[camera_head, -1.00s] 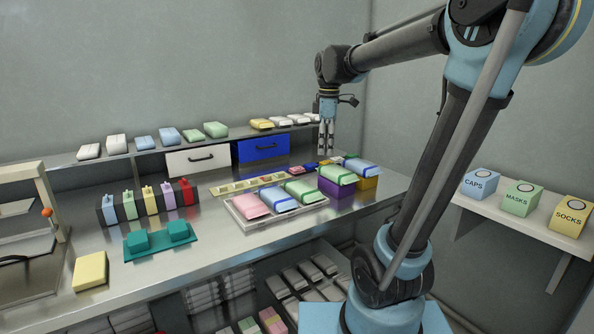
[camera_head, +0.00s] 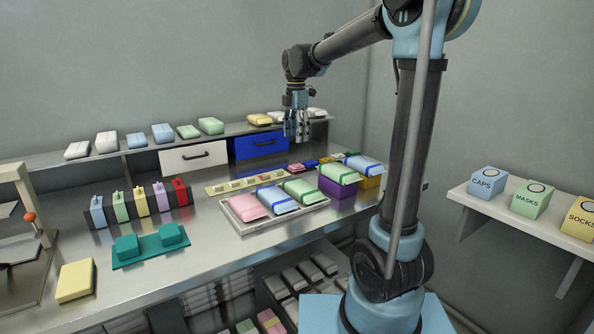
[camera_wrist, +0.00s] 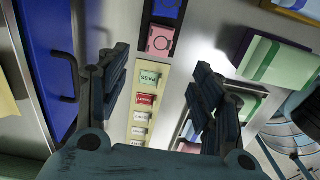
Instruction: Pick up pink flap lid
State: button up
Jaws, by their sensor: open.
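A small pink flap lid (camera_wrist: 160,40) with a dark ring mark lies in a dark frame, near the top middle of the wrist view. In the head view a small pink piece (camera_head: 295,167) on the bench, beyond the right end of the beige strip, looks like the same lid. My gripper (camera_head: 297,134) is open and empty, above the back of the bench in front of the blue drawer. In the wrist view its fingers (camera_wrist: 160,75) stand apart on either side of the beige strip, with the lid beyond them and clear of them.
The beige strip (camera_head: 222,190) holds several small tags. A grey tray (camera_head: 240,216) with pink, blue and green packs is in front of it. A purple box (camera_head: 338,188) stands to the right. The blue drawer (camera_head: 262,147) and its handle are close behind my gripper.

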send_over(297, 166)
notch_tip(297, 166, down, 6)
jog(key=shift+a+f, duration=0.15)
jog(key=shift+w+d+f, duration=0.1)
jog(key=shift+w+f, duration=0.05)
jog(key=shift+f, duration=1.2)
jog(key=shift+w+d+f, duration=0.1)
jog(key=shift+f, duration=1.2)
jog(key=c, duration=0.8)
